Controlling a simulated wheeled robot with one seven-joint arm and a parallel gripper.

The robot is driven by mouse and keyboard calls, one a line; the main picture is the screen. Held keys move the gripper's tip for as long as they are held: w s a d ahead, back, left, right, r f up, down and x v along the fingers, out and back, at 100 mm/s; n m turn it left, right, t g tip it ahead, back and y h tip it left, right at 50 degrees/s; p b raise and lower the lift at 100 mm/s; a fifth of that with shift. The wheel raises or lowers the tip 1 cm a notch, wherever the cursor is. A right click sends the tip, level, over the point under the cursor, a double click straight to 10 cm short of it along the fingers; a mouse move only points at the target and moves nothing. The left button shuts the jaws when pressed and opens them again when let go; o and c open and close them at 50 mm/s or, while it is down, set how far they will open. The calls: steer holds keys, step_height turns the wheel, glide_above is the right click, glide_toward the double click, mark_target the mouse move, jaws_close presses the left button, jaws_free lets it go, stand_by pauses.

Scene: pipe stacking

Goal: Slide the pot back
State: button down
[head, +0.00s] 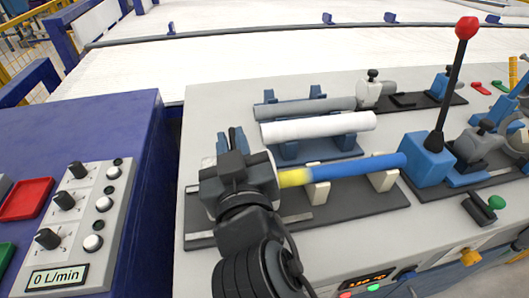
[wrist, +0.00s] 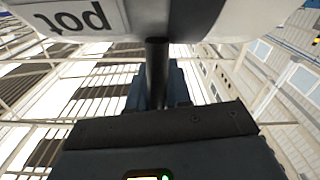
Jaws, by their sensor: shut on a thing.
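The pot (wrist: 190,20) fills the top of the wrist view, a pale and dark grey body with an upside-down "pot" label (wrist: 76,16). A dark rod (wrist: 157,65) runs from it to my gripper (wrist: 157,95), whose jaws are shut on this handle. In the head view my black gripper (head: 236,150) covers most of the pot at the left end of the near dark base plate (head: 340,205). A blue pipe with a yellow end (head: 350,165) lies on white supports, its yellow end close beside my gripper. The exact contact there is hidden.
A white pipe (head: 320,127) and a grey pipe (head: 305,107) lie on blue supports just behind. A blue block (head: 427,160) with a red-knobbed lever (head: 466,28) stands at the right. The left control panel (head: 75,225) reads "0 L/min".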

mark_target(208, 149)
steer(key=a, duration=0.1)
steer(key=s+a+b, duration=0.1)
steer(key=a, duration=0.1)
steer(key=shift+f, duration=0.1)
steer(key=shift+a, duration=0.4)
steer(key=shift+s+r, duration=0.1)
steer(key=shift+r, duration=0.1)
steer(key=c, duration=1.1)
jaws_free()
steer(key=shift+c, duration=0.2)
steer(key=shift+f, duration=0.1)
steer(key=b+v, duration=0.1)
steer(key=v, duration=0.6)
steer(key=shift+s, duration=0.35)
steer(key=shift+d, duration=0.15)
